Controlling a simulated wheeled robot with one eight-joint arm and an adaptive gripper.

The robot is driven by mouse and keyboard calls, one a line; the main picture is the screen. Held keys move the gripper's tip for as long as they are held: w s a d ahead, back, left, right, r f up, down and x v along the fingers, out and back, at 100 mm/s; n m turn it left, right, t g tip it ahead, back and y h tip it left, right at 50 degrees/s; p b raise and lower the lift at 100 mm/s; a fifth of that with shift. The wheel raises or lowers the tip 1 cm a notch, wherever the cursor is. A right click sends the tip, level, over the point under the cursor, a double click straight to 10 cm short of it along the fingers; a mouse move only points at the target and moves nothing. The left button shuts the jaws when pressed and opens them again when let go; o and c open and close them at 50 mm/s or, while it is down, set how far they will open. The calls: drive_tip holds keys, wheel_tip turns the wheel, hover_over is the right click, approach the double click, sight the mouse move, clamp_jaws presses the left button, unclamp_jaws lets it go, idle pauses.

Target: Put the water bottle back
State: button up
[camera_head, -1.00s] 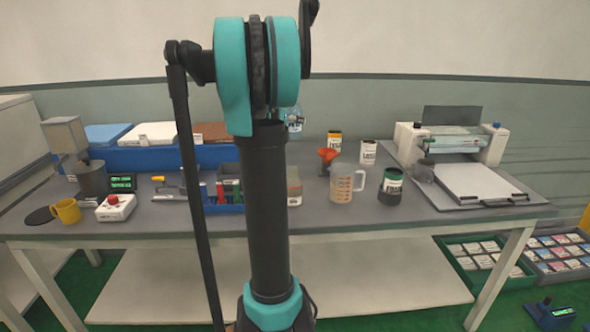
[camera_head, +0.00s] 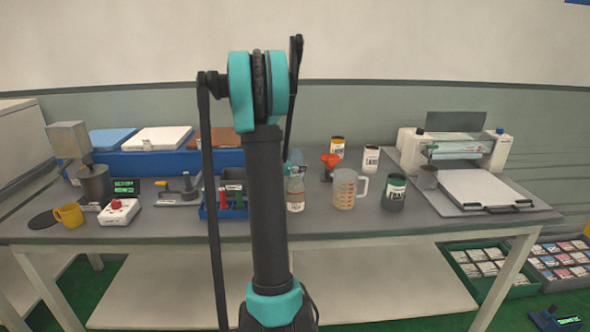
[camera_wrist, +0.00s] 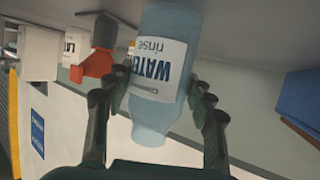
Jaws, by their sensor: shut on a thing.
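The water bottle (camera_wrist: 180,55) is pale blue and translucent, with a white label reading "WATER rinse" that appears upside down in the wrist view. My gripper (camera_wrist: 160,92) is shut on it, with one dark finger on each side of its body. In the head view a pale blue patch (camera_head: 296,158) shows beside my arm and looks like part of the held bottle. The gripper itself is hidden behind my arm there, so I cannot tell whether the bottle touches the table.
The grey table (camera_head: 350,223) holds a clear labelled bottle (camera_head: 296,193), a red funnel (camera_head: 329,162), a measuring jug (camera_head: 346,190), a dark jar (camera_head: 394,193) and a blue caddy (camera_head: 224,209). A white machine (camera_head: 455,150) stands at right. The front strip is clear.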

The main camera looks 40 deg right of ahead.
drive_tip(key=shift+f, duration=0.4)
drive_tip(key=o, duration=1.5)
drive_tip(key=shift+f, duration=0.1)
drive_tip(key=shift+c, duration=0.2)
drive_tip(key=v, duration=1.2)
